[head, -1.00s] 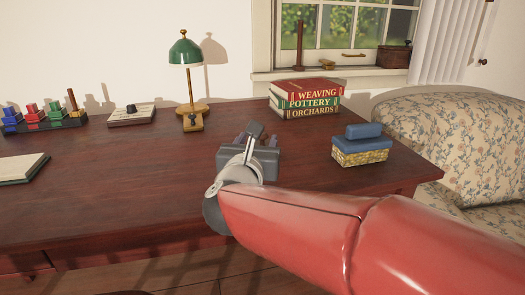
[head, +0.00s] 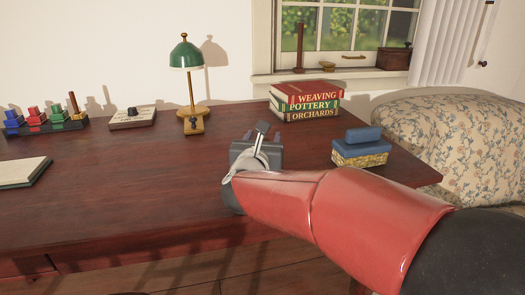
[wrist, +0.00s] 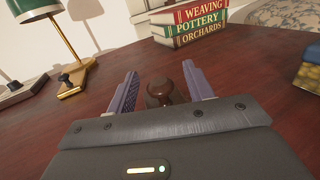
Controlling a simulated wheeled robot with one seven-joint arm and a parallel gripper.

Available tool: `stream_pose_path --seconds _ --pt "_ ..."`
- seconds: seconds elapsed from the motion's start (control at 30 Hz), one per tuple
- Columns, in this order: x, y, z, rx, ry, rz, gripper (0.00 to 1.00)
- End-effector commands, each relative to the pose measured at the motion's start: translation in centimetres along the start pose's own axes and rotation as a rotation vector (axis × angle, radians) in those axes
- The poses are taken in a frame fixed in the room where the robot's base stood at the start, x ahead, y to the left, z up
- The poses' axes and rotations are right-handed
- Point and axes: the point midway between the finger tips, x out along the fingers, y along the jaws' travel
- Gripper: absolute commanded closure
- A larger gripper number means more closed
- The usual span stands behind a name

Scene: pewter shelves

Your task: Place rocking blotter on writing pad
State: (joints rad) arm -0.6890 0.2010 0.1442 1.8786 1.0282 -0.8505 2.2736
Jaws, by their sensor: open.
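The writing pad is most likely the flat cream-topped pad with a dark edge (head: 22,171) at the left of the desk in the head view. My gripper (head: 264,134) is low over the middle of the desk, pointing away toward the back. In the wrist view its two fingers (wrist: 161,80) are spread apart. A brown wooden piece with a rounded knob (wrist: 158,91), likely the rocking blotter, shows between the fingers. Its lower part is hidden by the gripper body, and I cannot tell whether the fingers touch it. In the head view my gripper hides it.
A green lamp (head: 186,55) and stacked books (head: 308,100) stand at the back. A woven box with a blue lid (head: 360,150) is to the right. A block rack (head: 45,128) and a small knobbed board (head: 132,117) are at back left. The desk between gripper and pad is clear.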

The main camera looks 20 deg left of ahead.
Motion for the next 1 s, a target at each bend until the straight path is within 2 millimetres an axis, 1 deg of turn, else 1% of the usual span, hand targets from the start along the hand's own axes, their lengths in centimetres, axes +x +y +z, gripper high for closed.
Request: stream_pose_path --seconds 0.03,0.07,0.4,0.63,0.77,0.87,0.97,1.0 --pt "0.0 0.0 0.0 0.000 0.000 0.000 0.52" --pt "0.0 0.0 0.0 0.000 0.000 0.000 0.56" --pt "0.0 0.0 0.0 0.000 0.000 0.000 1.00" --pt "-0.1 0.0 0.1 0.000 -0.001 0.000 1.00" --pt "0.0 0.0 0.7 0.001 -0.001 0.000 1.00" --pt "0.0 0.0 1.8 0.003 -0.002 0.000 1.00" --pt "-0.1 0.0 3.6 0.004 -0.004 0.000 1.00" --pt "0.0 0.0 4.6 0.004 -0.004 0.000 1.00"
